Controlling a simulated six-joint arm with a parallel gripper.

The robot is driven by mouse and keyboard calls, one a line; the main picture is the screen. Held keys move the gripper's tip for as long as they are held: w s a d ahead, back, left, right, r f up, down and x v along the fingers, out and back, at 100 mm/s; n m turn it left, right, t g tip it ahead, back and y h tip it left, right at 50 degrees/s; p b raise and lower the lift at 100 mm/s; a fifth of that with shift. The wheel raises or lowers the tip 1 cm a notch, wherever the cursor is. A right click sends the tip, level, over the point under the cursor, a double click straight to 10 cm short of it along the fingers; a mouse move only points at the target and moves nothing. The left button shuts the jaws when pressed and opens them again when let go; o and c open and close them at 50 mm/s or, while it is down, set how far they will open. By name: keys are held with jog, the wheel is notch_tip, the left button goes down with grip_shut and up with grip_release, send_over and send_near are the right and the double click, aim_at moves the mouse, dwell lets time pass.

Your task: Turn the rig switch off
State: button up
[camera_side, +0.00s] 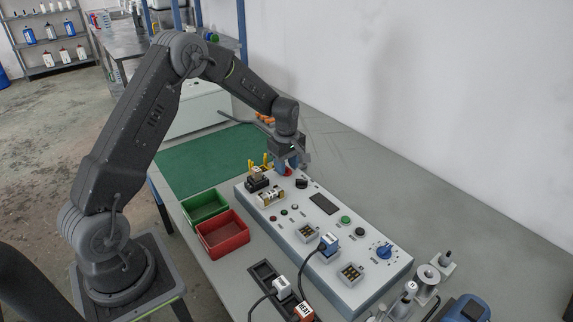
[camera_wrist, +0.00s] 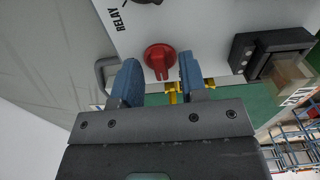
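A red rotary knob (camera_wrist: 160,60) sits on the white panel in the wrist view; in the side view it shows as a bit of red (camera_side: 287,172) at the panel's far end, partly hidden by my gripper. I cannot read a label naming it the rig switch. My gripper (camera_wrist: 158,66) is open, with one blue finger on each side of the knob and gaps visible between. In the side view my gripper (camera_side: 290,165) points down at the knob. Whether the fingertips reach knob depth is unclear.
The panel (camera_side: 325,262) also carries a black knob (camera_side: 301,183), a blue knob (camera_side: 384,251), buttons and plugs. A black block (camera_wrist: 270,48) stands near the knob. Yellow prongs (camera_side: 266,160) stand close by. Green (camera_side: 205,207) and red (camera_side: 222,235) bins lie left. The green mat (camera_side: 205,160) is clear.

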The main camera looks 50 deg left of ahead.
aim_at(287, 168)
jog(key=shift+r, duration=0.1)
notch_tip(287, 168, up, 14)
dwell(0.6)
jog(key=s+d+r+m+t, duration=0.3)
jog(key=s+d+r+m, duration=0.65)
jog(key=s, duration=0.25)
jog(key=s+d+m+t, duration=0.1)
jog(key=s+d+m, duration=0.1)
jog(key=s, duration=0.3)
jog(key=s+d+m, duration=0.2)
jog(key=s+m, duration=0.1)
jog(key=s, duration=0.2)
jog(key=s+d+f+m+t, duration=0.1)
jog(key=s+d+m, duration=0.2)
jog(key=s, duration=0.2)
jog(key=shift+s+m+t, duration=0.3)
jog(key=shift+m, duration=0.05)
